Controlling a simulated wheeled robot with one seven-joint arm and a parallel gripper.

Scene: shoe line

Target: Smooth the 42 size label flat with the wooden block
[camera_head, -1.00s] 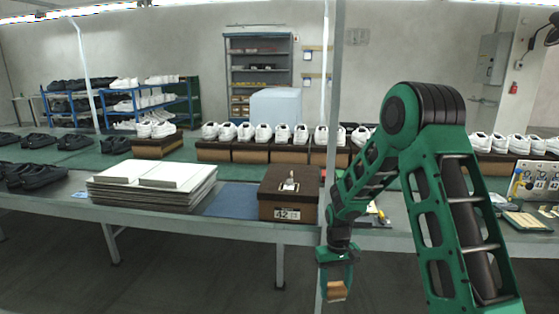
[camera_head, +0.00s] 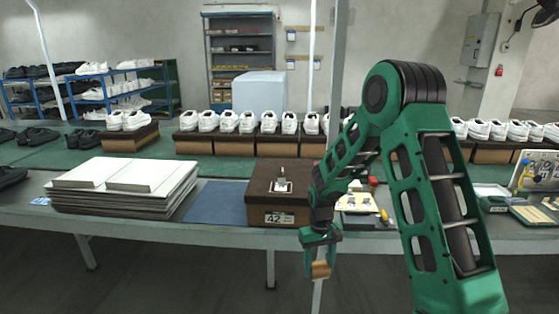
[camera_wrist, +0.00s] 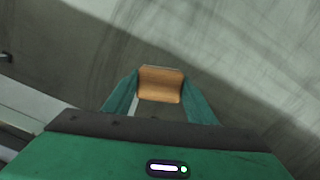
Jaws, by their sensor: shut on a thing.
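The 42 size label (camera_head: 279,219) is a pale strip on the front face of a dark brown shoe box (camera_head: 258,208) that stands near the front edge of the table. From here I cannot tell how flat the label lies. My gripper (camera_head: 320,270) is shut on the wooden block (camera_head: 320,269). It hangs in front of the table, to the right of the label and lower than it, apart from the box. In the wrist view the block (camera_wrist: 161,85) sits between the two green fingers, above the floor.
A small metal-looking piece (camera_head: 282,182) sits on the box lid. A stack of flat card (camera_head: 125,184) and a blue mat (camera_head: 217,203) lie to the left. An upright post (camera_head: 335,60) stands close to my arm. Boards and small parts (camera_head: 530,215) lie at the right.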

